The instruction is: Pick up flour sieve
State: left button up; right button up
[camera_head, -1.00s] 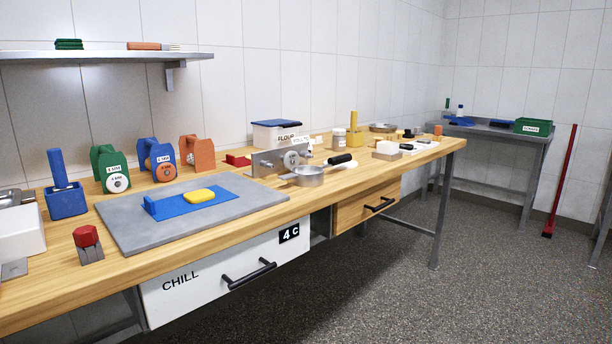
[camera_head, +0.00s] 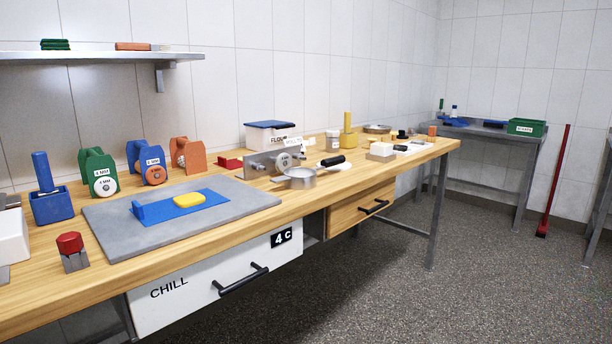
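Neither of my grippers is in view.
The table (camera_head: 330,188) holds a marble slab (camera_head: 120,243) with a blue scraper-like piece and yellow block, coloured rollers, and a flour bin (camera_head: 270,133). Small items crowd the right end. A drawer marked CHILL (camera_head: 200,285) is under the front edge.

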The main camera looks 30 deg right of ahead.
aim_at(296, 178)
jog(key=i+l+u, duration=0.1)
jog(key=l, duration=0.2)
jog(key=i+l+u, duration=0.1)
jog(key=l, duration=0.25)
jog(key=i+l+u, duration=0.1)
jog(key=i+l, duration=0.15)
jog(key=i+l+u, duration=0.1)
jog(key=l, duration=0.35)
jog(key=i+l+u, duration=0.1)
jog(key=l, duration=0.25)
jog(key=i+l+u, duration=0.1)
jog(key=l, duration=0.25)
jog(key=i, duration=0.1)
